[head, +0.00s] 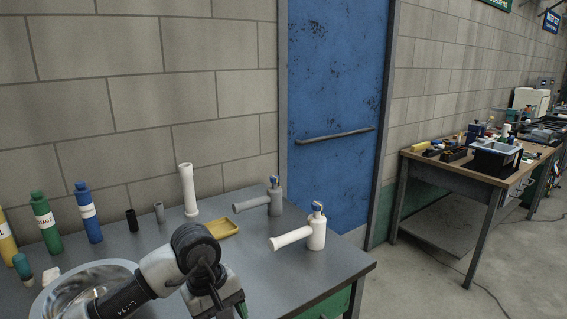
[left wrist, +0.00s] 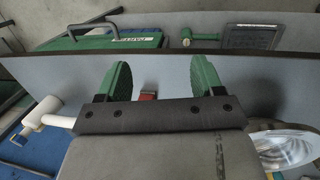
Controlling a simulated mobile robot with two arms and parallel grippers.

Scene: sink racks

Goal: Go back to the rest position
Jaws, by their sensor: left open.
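My left gripper (head: 240,309) shows at the bottom of the head view, low over the front of the grey table (head: 325,273), partly cut off by the frame edge. In the left wrist view its two green fingers (left wrist: 161,75) stand wide apart with nothing held between them. A small red thing (left wrist: 148,96) shows beyond the gap between the fingers; I cannot tell what it is. My right gripper is not in view.
A metal bowl (head: 75,287) lies left of my arm. White pipe fitting (head: 315,236), grey fitting (head: 274,200), white tube (head: 188,190), yellow tray (head: 222,229) and blue bottle (head: 88,212) stand behind. A blue door (head: 335,90) is beyond; open floor (head: 425,285) lies right.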

